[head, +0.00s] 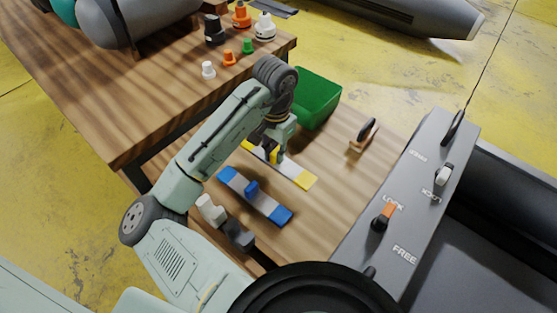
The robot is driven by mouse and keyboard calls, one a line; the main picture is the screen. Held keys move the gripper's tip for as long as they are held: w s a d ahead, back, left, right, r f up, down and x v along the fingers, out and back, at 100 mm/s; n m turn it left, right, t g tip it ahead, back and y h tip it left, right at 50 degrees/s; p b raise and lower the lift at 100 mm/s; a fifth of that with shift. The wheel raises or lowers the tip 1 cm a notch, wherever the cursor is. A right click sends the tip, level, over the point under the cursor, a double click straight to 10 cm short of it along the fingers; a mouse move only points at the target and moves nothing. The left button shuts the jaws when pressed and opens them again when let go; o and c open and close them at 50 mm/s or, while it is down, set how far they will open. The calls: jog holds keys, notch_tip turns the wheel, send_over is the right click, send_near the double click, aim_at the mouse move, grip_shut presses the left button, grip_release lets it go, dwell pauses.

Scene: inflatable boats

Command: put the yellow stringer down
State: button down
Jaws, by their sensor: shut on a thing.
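The yellow stringer (305,181) is a long white bar with yellow ends and a yellow grip near its middle. It is at the wooden table's lower level, behind and parallel to the blue stringer. My gripper (276,154) is above its middle and shut on its yellow grip. The gripper partly hides the bar's far part. I cannot tell if the bar touches the wood or is slightly above it.
The blue stringer (272,207) lies close in front on the lower wooden surface (338,195). A green bin (318,98) stands behind. A small wooden tool (363,143) lies right. A grey panel with LOCK and FREE levers (418,190) borders the right. Valve caps stand on the upper table (150,105).

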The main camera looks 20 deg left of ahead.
aim_at(276, 164)
jog(key=shift+f, duration=2.4)
jog(key=shift+f, duration=0.15)
jog(key=c, duration=1.6)
grip_release()
jog(key=shift+o, duration=0.2)
notch_tip(276, 164, up, 12)
jog(key=shift+r, duration=0.2)
jog(key=shift+f, duration=0.1)
